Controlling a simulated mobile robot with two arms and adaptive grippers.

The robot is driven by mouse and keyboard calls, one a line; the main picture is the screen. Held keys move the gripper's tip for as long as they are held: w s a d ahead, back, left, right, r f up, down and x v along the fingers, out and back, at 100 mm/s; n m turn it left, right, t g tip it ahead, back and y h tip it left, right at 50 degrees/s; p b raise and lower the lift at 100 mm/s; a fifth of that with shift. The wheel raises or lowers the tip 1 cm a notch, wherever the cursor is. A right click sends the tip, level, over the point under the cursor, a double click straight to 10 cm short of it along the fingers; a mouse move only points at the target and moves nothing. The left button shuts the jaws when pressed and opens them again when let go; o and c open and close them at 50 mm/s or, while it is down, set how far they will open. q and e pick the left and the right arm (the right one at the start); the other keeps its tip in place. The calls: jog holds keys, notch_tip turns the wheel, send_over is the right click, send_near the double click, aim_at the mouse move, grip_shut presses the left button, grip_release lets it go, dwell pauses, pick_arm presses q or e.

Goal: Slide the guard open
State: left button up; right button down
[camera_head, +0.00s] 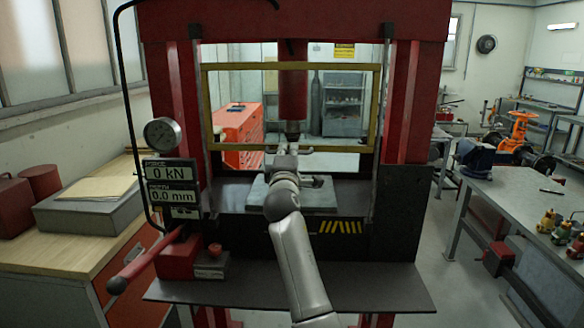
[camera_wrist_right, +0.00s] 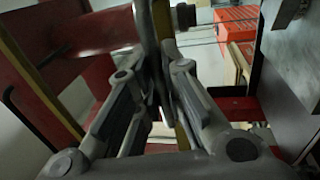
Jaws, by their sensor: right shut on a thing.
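The guard (camera_head: 222,67) is a clear panel in a yellow frame on the front of a red press in the head view. Its lower rail hangs above the press bed. My right gripper (camera_head: 286,152) is at the middle of that lower rail, with my arm rising from below. In the right wrist view, the gripper's fingers (camera_wrist_right: 160,90) are closed around a grey bar (camera_wrist_right: 152,45), which looks like the guard's handle. Yellow frame parts (camera_wrist_right: 45,75) show beside the fingers. The exact contact is partly hidden by the fingers. My left gripper is not in view.
The press ram (camera_head: 293,95) hangs behind the guard, above a grey plate (camera_head: 325,196). A gauge and displays (camera_head: 170,185) and a red lever (camera_head: 145,262) stand at the left. A workbench (camera_head: 530,205) is at the right. Space above the front shelf is mostly free.

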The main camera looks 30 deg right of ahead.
notch_tip(320, 180, up, 2)
jog(key=shift+d+r+p, duration=0.1)
jog(key=shift+r+p, duration=0.05)
jog(key=shift+p, duration=0.3)
jog(key=shift+r, duration=0.2)
jog(key=c, duration=1.6)
grip_release()
jog(key=shift+o, duration=0.3)
jog(key=shift+f, duration=0.1)
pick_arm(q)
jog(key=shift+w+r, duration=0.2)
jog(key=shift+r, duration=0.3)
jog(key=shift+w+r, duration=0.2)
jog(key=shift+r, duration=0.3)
pick_arm(e)
jog(key=v, duration=1.2)
